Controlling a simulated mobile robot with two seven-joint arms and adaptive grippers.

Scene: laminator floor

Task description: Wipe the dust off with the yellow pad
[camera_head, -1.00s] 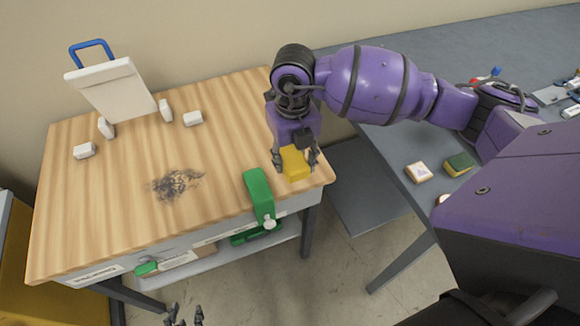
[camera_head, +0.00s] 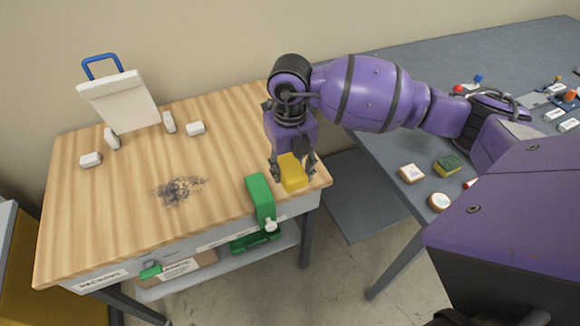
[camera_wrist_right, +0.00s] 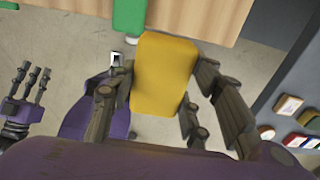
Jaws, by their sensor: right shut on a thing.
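The yellow pad (camera_head: 293,173) is held by my right gripper (camera_head: 292,168) at the right front corner of the wooden table. In the right wrist view the yellow pad (camera_wrist_right: 163,75) sits between the fingers of my right gripper (camera_wrist_right: 160,90). The pad appears to be near or over the table's edge; I cannot tell if it touches. A patch of dark grey dust (camera_head: 180,190) lies on the table top (camera_head: 110,200), left of the gripper. My left gripper (camera_wrist_right: 30,90) shows at the left of the right wrist view, its fingers spread and empty.
A green clamp-like thing (camera_head: 260,198) is at the table's front edge, between dust and pad. A white board with a blue handle (camera_head: 120,100) and several white blocks (camera_head: 195,128) stand at the back. A grey table (camera_head: 440,90) with small objects is at right.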

